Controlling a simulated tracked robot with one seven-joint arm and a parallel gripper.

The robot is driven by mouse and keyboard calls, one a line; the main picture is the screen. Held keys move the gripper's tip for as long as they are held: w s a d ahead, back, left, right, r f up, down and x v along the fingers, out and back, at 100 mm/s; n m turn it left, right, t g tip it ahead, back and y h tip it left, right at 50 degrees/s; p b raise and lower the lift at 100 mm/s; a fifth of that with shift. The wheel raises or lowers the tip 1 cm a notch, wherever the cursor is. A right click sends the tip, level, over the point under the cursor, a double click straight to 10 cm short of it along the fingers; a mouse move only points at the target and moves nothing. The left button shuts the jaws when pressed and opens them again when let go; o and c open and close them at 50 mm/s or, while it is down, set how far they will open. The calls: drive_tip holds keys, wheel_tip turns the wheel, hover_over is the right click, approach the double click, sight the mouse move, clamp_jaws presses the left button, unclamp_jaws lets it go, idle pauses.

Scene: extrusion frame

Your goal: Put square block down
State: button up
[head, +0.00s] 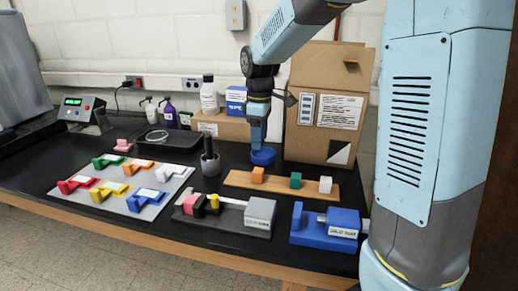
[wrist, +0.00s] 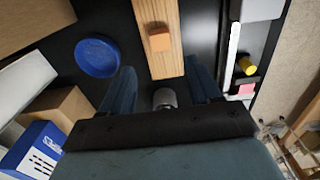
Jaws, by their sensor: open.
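My gripper (head: 257,138) points down above the back of the black bench; in the wrist view my gripper (wrist: 160,76) has its two fingers wide apart with nothing held between them. An orange block (head: 257,174) stands on the left end of a wooden board (head: 277,187). The same orange block (wrist: 159,41) shows in the wrist view ahead of the gap between the fingers, apart from them. A green block (head: 295,180) and a white block (head: 325,185) stand on the board further right. Which one is the square block I cannot tell.
A blue round dish (head: 263,157) sits below my gripper, left of the board in the wrist view. A cardboard box (head: 327,120) stands behind.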

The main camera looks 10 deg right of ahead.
drive_tip(key=s+d+r+m+t, duration=0.3)
drive_tip(key=s+d+r+m, duration=0.4)
drive_tip(key=s, duration=0.4)
drive_tip(key=s+d+m+t, duration=0.1)
drive_tip(key=s+d+m, duration=0.2)
drive_tip(key=s, duration=0.4)
drive_tip(key=s+d+r+m+t, duration=0.1)
drive_tip(key=s+d+m, duration=0.1)
drive_tip(key=s, duration=0.4)
drive_tip(key=shift+s+d+m+t, duration=0.3)
drive_tip(key=shift+s+d+m, duration=0.1)
drive_tip(key=shift+m, duration=0.4)
drive_tip(key=shift+r, duration=0.1)
